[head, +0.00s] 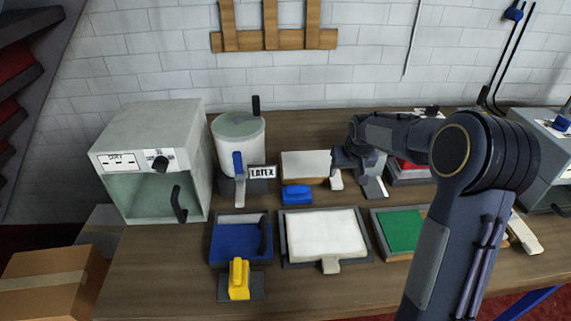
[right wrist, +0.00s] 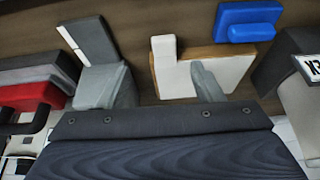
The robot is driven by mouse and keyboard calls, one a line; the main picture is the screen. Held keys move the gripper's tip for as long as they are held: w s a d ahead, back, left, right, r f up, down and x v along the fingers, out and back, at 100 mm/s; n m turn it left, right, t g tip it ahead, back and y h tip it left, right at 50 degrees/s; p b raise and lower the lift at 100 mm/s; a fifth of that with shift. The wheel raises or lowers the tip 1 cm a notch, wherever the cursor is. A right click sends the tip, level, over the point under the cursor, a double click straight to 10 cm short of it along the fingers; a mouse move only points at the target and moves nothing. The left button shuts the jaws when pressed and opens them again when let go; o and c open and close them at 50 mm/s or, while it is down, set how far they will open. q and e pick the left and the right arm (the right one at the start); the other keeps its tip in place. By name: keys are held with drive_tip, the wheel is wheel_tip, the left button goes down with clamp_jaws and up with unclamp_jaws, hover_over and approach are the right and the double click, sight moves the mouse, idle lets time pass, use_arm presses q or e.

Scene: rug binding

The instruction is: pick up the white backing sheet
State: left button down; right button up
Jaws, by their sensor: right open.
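A white sheet (head: 305,164) with a white tab (head: 336,180) at its right lies on a wooden-edged block at the back middle of the table. It also shows in the right wrist view (right wrist: 228,68), where the tab (right wrist: 165,54) lies between the fingers. My right gripper (head: 359,177) is open and empty at the sheet's right side; its spread fingers also show in the right wrist view (right wrist: 155,86). One finger overlaps the sheet there; I cannot tell whether it touches. A second white pad (head: 325,232) lies in a dark tray in front. My left gripper is not in view.
A blue block (head: 297,195) stands in front of the sheet, left of the gripper. A latex pot (head: 238,145) and a grey oven (head: 150,165) stand left. A blue tray (head: 239,243), yellow-handled tool (head: 239,279) and green sheet (head: 400,229) lie in front; a red item (head: 411,165) is right.

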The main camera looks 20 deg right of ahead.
sight(336, 182)
drive_tip(key=p+x, duration=0.1)
drive_tip(key=x, duration=0.3)
drive_tip(key=w+p+x, duration=0.1)
drive_tip(key=x, duration=0.4)
drive_tip(key=shift+a+r, duration=0.2)
drive_tip(key=shift+r, duration=0.05)
drive_tip(key=c, duration=1.1)
